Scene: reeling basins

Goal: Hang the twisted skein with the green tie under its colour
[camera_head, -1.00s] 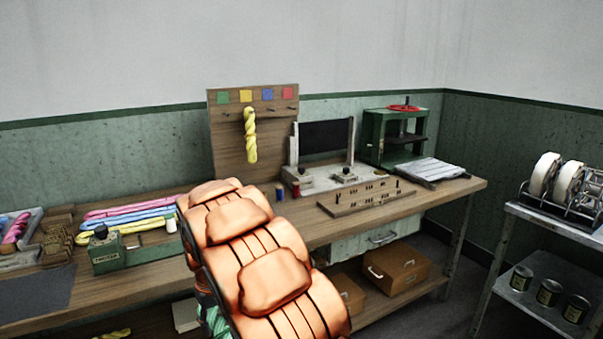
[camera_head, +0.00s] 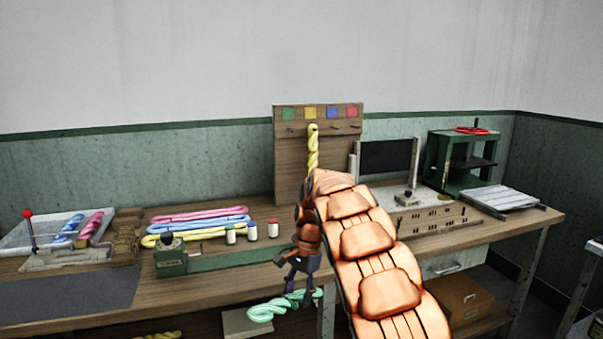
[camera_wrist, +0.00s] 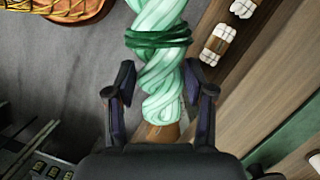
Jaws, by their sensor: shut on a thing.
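My gripper (camera_head: 302,278) is shut on a pale green twisted skein (camera_head: 275,309), in front of the bench edge and below its top. In the wrist view the skein (camera_wrist: 160,80) lies between the fingers (camera_wrist: 161,98), with a dark green tie (camera_wrist: 158,40) around it. The wooden peg board (camera_head: 285,165) stands at the back of the bench, with green (camera_head: 289,113), yellow (camera_head: 311,113), blue (camera_head: 333,113) and red (camera_head: 352,112) squares above pegs. A yellow twisted skein (camera_head: 313,150) hangs under the yellow square. The peg under green looks empty. My arm hides the board's lower right.
Flat pink, blue and yellow skeins (camera_head: 197,220) lie on the bench behind a green device (camera_head: 172,257) and several small spools (camera_head: 252,231). A tray (camera_head: 20,236) at left holds twisted skeins. A green press (camera_head: 455,155) stands at back right.

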